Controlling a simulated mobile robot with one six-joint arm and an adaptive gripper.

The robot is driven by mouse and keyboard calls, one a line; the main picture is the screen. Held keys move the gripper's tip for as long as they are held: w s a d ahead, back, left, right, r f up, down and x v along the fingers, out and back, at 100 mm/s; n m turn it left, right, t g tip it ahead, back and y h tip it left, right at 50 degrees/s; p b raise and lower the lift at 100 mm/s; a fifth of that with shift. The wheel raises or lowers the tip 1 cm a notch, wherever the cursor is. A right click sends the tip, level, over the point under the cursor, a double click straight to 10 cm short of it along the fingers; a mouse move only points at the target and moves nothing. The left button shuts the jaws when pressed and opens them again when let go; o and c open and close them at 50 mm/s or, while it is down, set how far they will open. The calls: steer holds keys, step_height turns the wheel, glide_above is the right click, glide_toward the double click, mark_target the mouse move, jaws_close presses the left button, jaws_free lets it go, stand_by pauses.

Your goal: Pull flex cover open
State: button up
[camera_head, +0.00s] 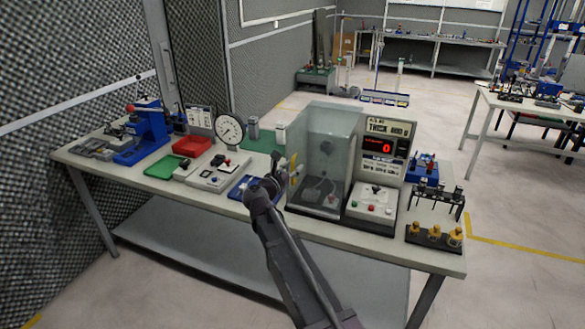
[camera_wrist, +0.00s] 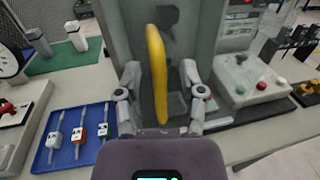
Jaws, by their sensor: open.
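The flex cover (camera_head: 325,150) is a clear, greyish box-shaped guard on the bench, beside the thickness gauge with a red display. A yellow handle (camera_wrist: 157,75) stands upright on the cover's left side; a small part of it shows in the head view (camera_head: 295,172). My gripper (camera_wrist: 162,88) is open, with one finger on each side of the handle's lower part. I cannot tell whether either finger touches it. In the head view my gripper (camera_head: 284,172) is at the cover's left edge and hides part of the handle. The cover appears closed.
The gauge display (camera_head: 385,140) and its control box (camera_head: 371,208) stand right of the cover. A blue tray (camera_wrist: 78,136) with several small parts lies left of my gripper. A dial gauge (camera_head: 229,128) stands farther left. The floor before the bench is clear.

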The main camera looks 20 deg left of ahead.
jaws_close()
stand_by(0.4)
